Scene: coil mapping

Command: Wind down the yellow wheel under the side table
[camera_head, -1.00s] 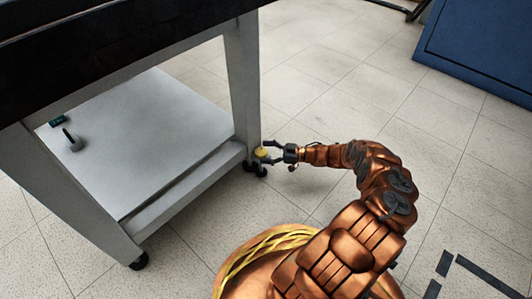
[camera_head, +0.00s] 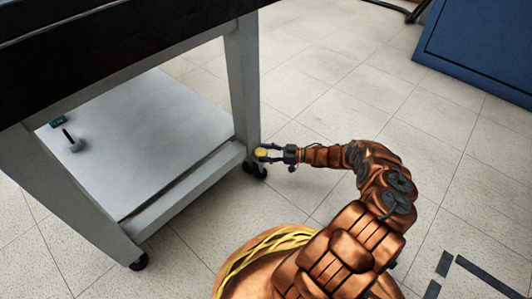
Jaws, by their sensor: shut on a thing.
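The side table (camera_head: 244,80) has a dark top and pale legs. The yellow wheel (camera_head: 261,153) is small and sits low at the foot of its right leg, just above a black caster (camera_head: 258,172). My gripper (camera_head: 265,153) reaches in from the right and is shut on the yellow wheel, with its dark fingers around it. The fingers partly cover the wheel. My arm bends down to it from the lower right.
The table's lower shelf (camera_head: 160,120) holds a small grey object with a dark stem (camera_head: 72,141) and a small dark green item (camera_head: 57,122). Another caster (camera_head: 138,262) stands at the front leg. A blue cabinet (camera_head: 485,50) is at the upper right. The tiled floor between is clear.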

